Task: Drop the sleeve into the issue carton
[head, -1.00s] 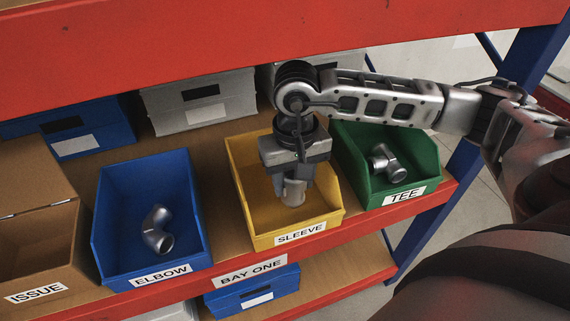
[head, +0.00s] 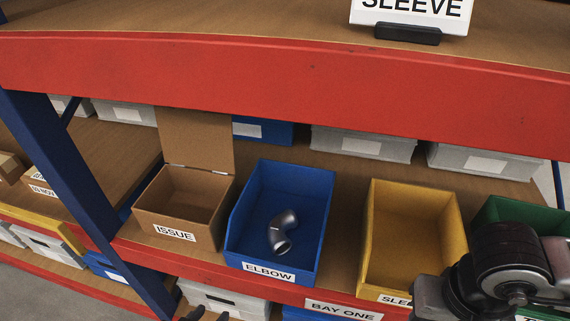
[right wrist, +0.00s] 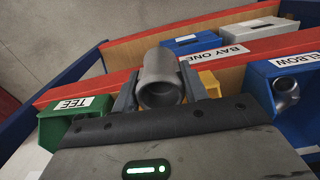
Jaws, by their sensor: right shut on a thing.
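The sleeve (right wrist: 158,66), a short grey metal tube, shows in the right wrist view between the fingers of my right gripper (right wrist: 160,88), which is shut on it. In the head view my right arm is at the lower right, over the front of the yellow SLEEVE bin (head: 372,235); the held sleeve is not visible there. The issue carton (head: 147,222) is brown cardboard, left of the blue bin, with its lid raised at the back and its visible inside empty. My left gripper (head: 203,315) barely shows at the bottom edge, its dark tips apart, below the carton.
The blue ELBOW bin (head: 236,243) holds a grey elbow (head: 282,231). It stands between the carton and the SLEEVE bin. A green bin (head: 497,212) is at right. A red shelf beam (head: 290,80) crosses above; a blue upright (head: 75,185) stands left of the carton.

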